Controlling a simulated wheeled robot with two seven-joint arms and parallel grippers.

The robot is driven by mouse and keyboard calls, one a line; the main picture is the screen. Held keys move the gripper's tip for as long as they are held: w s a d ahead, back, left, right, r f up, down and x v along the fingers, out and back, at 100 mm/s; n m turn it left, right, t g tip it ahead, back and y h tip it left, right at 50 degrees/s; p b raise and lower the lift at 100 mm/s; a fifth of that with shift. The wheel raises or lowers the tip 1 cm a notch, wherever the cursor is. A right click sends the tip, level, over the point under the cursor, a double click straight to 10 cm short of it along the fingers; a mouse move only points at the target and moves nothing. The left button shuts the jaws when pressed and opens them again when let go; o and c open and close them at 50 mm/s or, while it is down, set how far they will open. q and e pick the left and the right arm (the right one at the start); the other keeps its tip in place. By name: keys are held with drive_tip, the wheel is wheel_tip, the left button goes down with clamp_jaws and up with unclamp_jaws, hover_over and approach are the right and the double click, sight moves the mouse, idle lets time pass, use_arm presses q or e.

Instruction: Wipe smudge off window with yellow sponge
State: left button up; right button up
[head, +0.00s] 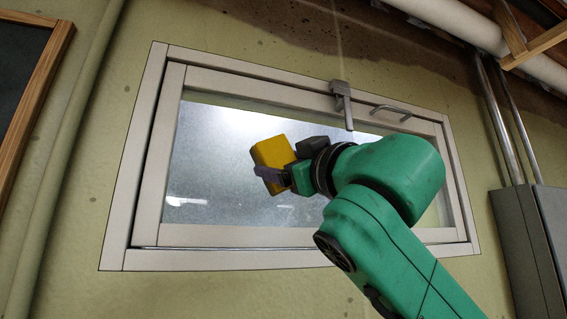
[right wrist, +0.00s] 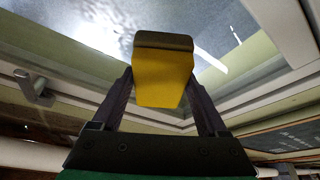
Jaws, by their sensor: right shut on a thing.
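The yellow sponge (head: 271,152) is held by my right gripper (head: 285,172) in front of the left-middle part of the window pane (head: 210,150). In the right wrist view the sponge (right wrist: 163,80) sits between the two dark fingers, with a dark grey layer on its far face toward the glass. I cannot tell whether that face touches the pane. No distinct smudge stands out; the pane is hazy, with bright reflections at its lower left, and my right arm hides part of it. My left gripper is not in view.
The white window frame (head: 151,165) surrounds the pane. A latch handle (head: 342,100) sticks out at its top, with a curved pull (head: 390,110) to the right. A grey box (head: 530,240) with pipes is at the right, and a wood-framed board (head: 35,80) at the left.

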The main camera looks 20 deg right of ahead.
drive_tip(key=shift+w, duration=0.3)
drive_tip(key=shift+w, duration=0.15)
drive_tip(key=shift+w+p, duration=0.35)
drive_tip(key=shift+w, duration=0.1)
